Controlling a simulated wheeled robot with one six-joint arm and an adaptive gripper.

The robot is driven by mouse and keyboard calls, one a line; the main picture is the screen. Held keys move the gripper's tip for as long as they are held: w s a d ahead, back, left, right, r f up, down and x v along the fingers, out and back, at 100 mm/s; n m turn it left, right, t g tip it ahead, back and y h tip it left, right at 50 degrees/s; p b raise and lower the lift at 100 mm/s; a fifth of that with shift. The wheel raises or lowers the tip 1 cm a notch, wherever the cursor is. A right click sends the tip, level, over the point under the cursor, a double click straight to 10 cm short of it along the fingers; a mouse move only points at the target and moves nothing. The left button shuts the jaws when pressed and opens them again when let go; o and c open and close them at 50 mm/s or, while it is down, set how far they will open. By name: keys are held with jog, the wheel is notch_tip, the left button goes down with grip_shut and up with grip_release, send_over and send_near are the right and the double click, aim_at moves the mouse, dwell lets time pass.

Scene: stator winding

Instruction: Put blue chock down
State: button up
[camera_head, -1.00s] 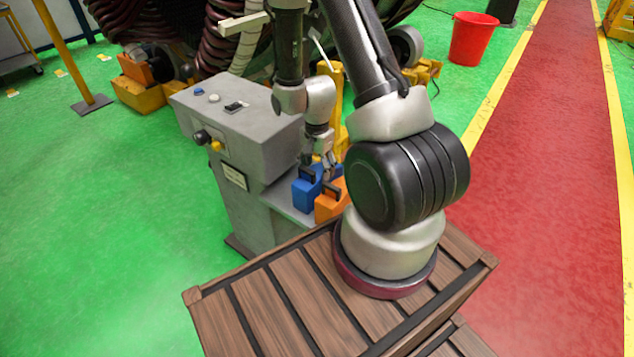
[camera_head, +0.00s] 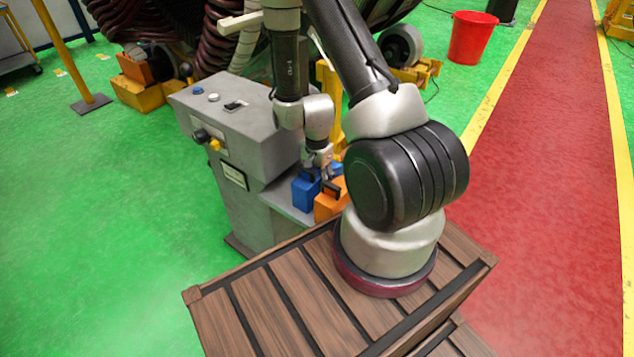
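A blue chock (camera_head: 305,193) with a dark handle on top stands upright on the low grey shelf (camera_head: 283,198) beside the control cabinet. My gripper (camera_head: 322,172) points down just above and behind it, close to its handle. The fingers are small and partly hidden, so I cannot tell whether they are open or shut, or whether they hold anything. More blue (camera_head: 337,169) shows just right of the fingers; I cannot tell whether it is a second chock.
An orange chock (camera_head: 325,207) stands right of the blue one, partly hidden by my arm. The grey control cabinet (camera_head: 235,140) rises to the left. The wooden slatted crate top (camera_head: 285,300) lies in front. A red bucket (camera_head: 472,38) stands far off on open green floor.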

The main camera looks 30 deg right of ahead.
aim_at(316, 169)
notch_tip(316, 169, up, 9)
jog(key=shift+r, duration=0.45)
jog(key=shift+a, duration=0.15)
